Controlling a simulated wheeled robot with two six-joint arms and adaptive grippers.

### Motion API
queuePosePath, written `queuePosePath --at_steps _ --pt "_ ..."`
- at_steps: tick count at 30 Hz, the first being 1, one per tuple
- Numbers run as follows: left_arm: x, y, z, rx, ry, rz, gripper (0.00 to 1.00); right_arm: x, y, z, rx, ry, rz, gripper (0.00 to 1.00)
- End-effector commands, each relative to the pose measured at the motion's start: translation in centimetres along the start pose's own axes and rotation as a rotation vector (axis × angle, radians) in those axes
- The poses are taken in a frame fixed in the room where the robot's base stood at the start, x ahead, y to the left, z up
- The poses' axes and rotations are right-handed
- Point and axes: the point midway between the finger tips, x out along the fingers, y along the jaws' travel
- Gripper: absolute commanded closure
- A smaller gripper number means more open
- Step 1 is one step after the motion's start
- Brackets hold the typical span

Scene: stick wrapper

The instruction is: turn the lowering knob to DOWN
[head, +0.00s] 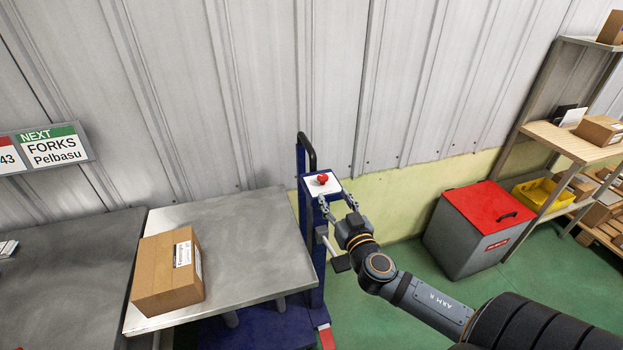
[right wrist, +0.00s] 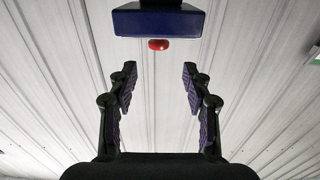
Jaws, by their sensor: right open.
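The lowering knob (head: 323,178) is small and red and sits on a white panel (head: 313,187) at the top of a blue post. In the right wrist view the red knob (right wrist: 158,45) shows beyond the fingertips, against the blue housing (right wrist: 158,20). My right gripper (head: 337,198) is open and empty just to the right of and below the knob in the head view. In the right wrist view its two fingers (right wrist: 158,85) are wide apart, with the knob ahead of the gap and not between them. The knob's marking cannot be read. My left gripper is not in view.
A cardboard box (head: 165,280) lies on the grey metal table (head: 235,225) left of the post. A black handle (head: 307,150) rises behind the panel. A grey bin with a red lid (head: 490,215) and shelves (head: 560,140) stand at the right. Green floor is clear between.

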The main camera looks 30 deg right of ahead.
Motion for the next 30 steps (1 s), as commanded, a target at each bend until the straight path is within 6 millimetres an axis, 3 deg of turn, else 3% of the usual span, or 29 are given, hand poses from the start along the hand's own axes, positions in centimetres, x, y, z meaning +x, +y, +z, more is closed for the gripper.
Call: queuePosePath --at_steps 5,12,18,30 --pt "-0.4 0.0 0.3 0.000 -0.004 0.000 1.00 1.3 0.1 -0.1 0.002 -0.001 0.006 0.50" --pt "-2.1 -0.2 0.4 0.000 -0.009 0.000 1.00 6.4 0.1 -0.4 0.005 -0.002 0.005 0.50" --pt "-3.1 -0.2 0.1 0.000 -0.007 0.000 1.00 9.6 0.1 -0.2 0.001 -0.002 0.003 0.50" --pt "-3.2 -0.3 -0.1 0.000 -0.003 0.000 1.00 10.5 0.1 0.2 0.000 -0.004 0.001 0.52"
